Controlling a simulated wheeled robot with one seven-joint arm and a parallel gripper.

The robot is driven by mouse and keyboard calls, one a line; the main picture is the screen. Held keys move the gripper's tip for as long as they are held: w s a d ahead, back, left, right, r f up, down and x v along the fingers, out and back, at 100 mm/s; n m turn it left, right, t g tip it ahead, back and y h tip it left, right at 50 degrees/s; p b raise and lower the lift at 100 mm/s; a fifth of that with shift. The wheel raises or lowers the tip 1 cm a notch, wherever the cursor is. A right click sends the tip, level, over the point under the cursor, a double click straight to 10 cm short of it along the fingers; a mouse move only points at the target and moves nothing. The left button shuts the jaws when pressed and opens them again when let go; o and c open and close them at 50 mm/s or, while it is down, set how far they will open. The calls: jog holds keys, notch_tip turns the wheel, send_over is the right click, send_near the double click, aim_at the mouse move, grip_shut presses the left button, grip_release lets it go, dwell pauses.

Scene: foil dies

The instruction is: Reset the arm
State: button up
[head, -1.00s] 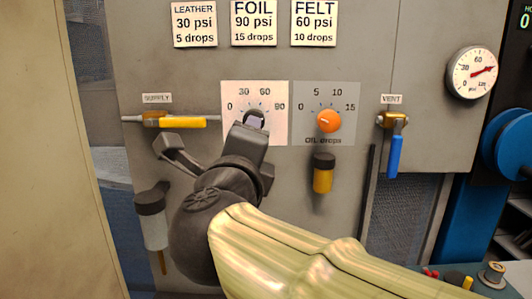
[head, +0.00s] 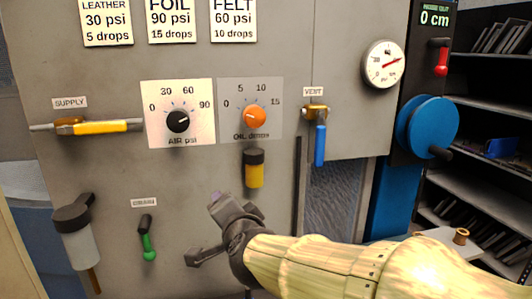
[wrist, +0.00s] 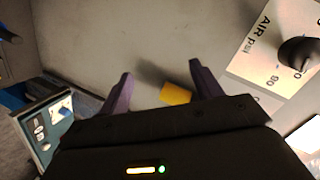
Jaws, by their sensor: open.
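My gripper (head: 208,232) is open and empty in the lower middle of the head view. It is held off the grey panel (head: 225,50), below the dials and right of the green drain handle (head: 148,247). In the wrist view its two purple-grey fingers (wrist: 160,75) are spread apart, with the panel behind them. A yellow cup (wrist: 176,95) shows between the fingers there, and no contact is visible. The black air knob (head: 178,122) is clear of the gripper; it also shows at the right of the wrist view (wrist: 298,52).
An orange oil knob (head: 255,116), yellow supply handle (head: 100,127), blue vent handle (head: 320,145) and yellow-cupped oiler (head: 254,172) stick out from the panel. A gauge (head: 384,65), blue wheel (head: 430,127) and shelves (head: 480,185) stand to the right.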

jog(key=s+d+f+n+g+h, duration=0.1)
jog(key=s+d+f+n+g, duration=0.15)
jog(key=d+f, duration=0.5)
jog(key=s+d+f+n+g+h, duration=0.1)
jog(key=d+f+n+g, duration=0.3)
jog(key=f, duration=0.6)
jog(key=s+d+f+n+g+h, duration=0.25)
jog(key=s+d+f+g, duration=0.25)
jog(key=s+d+f, duration=0.5)
jog(key=w+d+p+v, duration=0.1)
jog(key=w+p+v, duration=0.2)
jog(key=p+v, duration=1)
jog(key=shift+r+m, duration=0.4)
jog(key=shift+r, duration=0.55)
jog(key=shift+d, duration=0.1)
